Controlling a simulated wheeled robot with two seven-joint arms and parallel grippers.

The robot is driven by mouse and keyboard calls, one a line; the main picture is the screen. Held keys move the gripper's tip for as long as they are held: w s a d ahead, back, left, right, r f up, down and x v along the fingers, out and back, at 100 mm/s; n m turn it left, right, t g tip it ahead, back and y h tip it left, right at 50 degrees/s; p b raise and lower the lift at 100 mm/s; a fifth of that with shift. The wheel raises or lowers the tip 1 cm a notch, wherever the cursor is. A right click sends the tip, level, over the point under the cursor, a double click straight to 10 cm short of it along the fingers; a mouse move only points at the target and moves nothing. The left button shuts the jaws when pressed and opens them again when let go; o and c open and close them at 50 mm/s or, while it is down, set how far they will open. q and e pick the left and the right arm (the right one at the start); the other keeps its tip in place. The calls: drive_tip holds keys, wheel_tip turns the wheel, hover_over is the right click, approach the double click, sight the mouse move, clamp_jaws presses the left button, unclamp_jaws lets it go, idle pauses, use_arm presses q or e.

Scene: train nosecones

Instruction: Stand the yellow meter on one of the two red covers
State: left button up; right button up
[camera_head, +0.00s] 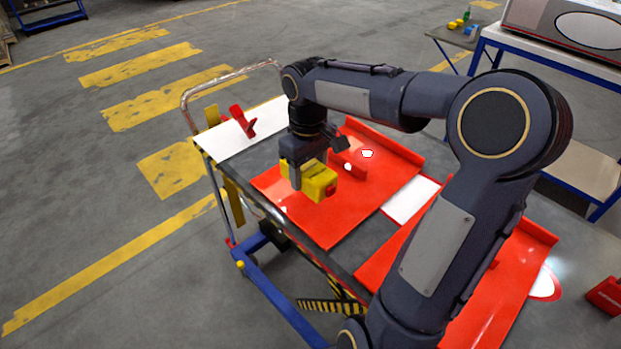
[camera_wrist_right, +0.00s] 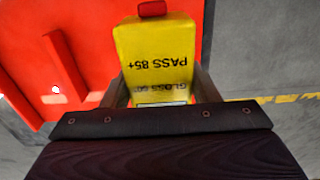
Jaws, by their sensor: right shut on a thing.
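The yellow meter (camera_head: 318,183) is held in my right gripper (camera_head: 305,176), over the farther red cover (camera_head: 345,220) on the cart. In the right wrist view the meter (camera_wrist_right: 158,60) sits between the two fingers (camera_wrist_right: 163,92), with black lettering and a red end piece. I cannot tell whether its underside touches the cover. The nearer red cover (camera_head: 510,283) lies on the cart's right part, partly hidden behind my right arm. My left gripper is not in view.
A red clamp-like tool (camera_head: 243,122) lies on a white panel at the cart's far left corner. A metal handle (camera_head: 186,105) rises there. A red box (camera_head: 606,295) is at the right edge. A blue-framed bench (camera_head: 545,58) stands at the back right.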

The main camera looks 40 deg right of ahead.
drive_tip(key=shift+w+d+f, duration=0.35)
drive_tip(key=shift+f, duration=0.15)
drive_tip(key=shift+w+d+f, duration=0.3)
drive_tip(key=shift+f, duration=0.2)
drive_tip(key=shift+w+d+f, duration=0.15)
drive_tip(key=shift+f, duration=1.65)
drive_tip(key=shift+f, duration=0.2)
drive_tip(key=o, duration=1.2)
drive_tip(key=shift+o, duration=0.2)
drive_tip(key=shift+r, duration=0.1)
